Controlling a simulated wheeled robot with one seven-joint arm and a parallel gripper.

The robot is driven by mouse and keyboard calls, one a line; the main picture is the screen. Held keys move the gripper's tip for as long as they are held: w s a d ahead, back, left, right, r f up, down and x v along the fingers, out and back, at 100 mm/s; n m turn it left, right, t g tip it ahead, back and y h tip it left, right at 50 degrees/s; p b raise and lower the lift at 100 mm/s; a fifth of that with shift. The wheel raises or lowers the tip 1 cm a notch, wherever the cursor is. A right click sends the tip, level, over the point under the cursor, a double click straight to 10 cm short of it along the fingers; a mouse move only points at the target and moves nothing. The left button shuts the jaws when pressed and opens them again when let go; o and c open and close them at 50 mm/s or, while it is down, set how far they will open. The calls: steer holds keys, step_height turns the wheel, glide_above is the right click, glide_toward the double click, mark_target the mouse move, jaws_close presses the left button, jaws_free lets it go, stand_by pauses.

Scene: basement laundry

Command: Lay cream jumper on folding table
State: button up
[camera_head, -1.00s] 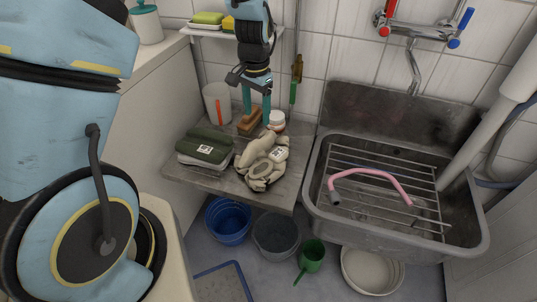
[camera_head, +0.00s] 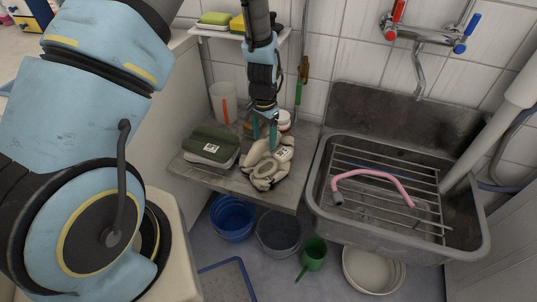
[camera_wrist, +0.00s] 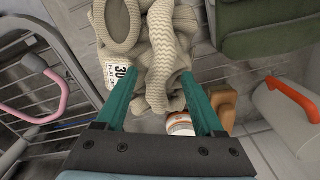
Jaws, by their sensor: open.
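The cream jumper (camera_head: 268,170) is a crumpled, chunky knit heap with a white label. It lies on the front right of the small grey table (camera_head: 232,184), close to its front edge. My gripper (camera_head: 265,141) points down at the back of the jumper, with its teal fingers apart. In the wrist view, the jumper (camera_wrist: 163,40) shows in loose folds beyond and between the open fingertips (camera_wrist: 155,78). I cannot tell whether the fingers touch it.
A folded green cloth stack (camera_head: 212,147) lies left of the jumper. A white tub (camera_head: 223,103) and a white jar (camera_head: 283,118) stand behind. The metal sink (camera_head: 325,205) with a rack and pink hose adjoins on the right. Buckets (camera_head: 278,233) stand below.

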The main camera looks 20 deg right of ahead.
steer(key=shift+f, duration=0.2)
stand_by(0.5)
steer(key=shift+c, duration=0.3)
jaws_close()
stand_by(1.1)
